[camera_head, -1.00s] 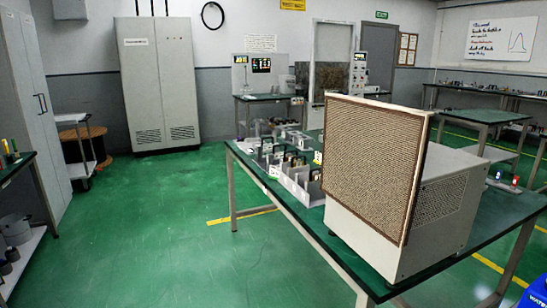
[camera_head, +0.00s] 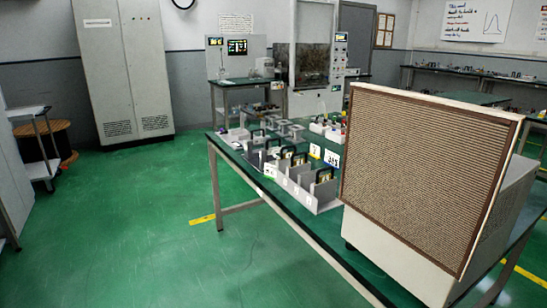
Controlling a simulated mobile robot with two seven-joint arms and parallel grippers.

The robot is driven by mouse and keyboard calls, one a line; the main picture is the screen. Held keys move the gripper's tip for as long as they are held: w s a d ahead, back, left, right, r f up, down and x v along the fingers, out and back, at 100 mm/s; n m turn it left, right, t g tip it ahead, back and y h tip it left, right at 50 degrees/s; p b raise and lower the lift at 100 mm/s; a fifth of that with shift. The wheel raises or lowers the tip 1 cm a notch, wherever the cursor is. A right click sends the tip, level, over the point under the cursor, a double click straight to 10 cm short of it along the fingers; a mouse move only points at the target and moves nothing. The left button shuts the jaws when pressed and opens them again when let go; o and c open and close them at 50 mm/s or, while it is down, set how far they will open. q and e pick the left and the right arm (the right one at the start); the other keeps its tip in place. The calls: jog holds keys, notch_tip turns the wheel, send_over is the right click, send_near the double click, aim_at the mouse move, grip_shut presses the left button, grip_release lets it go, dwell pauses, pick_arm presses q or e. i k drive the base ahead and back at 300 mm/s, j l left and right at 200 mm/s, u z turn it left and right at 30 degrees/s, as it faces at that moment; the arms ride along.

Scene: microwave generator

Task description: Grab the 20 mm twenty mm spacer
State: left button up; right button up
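A green-topped table (camera_head: 345,240) stands ahead to the right. On it, a grey slotted holder (camera_head: 322,205) carries several dark, handle-shaped pieces (camera_head: 298,159). Several small grey blocks (camera_head: 290,130) lie behind it. Small white and yellow cards (camera_head: 332,158) stand beside the holder, too small to read. I cannot tell which piece is the 20 mm spacer. Neither of my grippers is in view.
A large beige box with a mesh front (camera_head: 430,170) fills the right of the table and hides part of it. A grey cabinet (camera_head: 125,65) stands at the back left, with a cable reel (camera_head: 45,143) and trolley (camera_head: 35,135) nearby. The green floor in front is clear.

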aim_at(268, 152)
jog(key=i+j+z, duration=0.25)
jog(key=i+j, duration=1.6)
jog(key=j, duration=0.15)
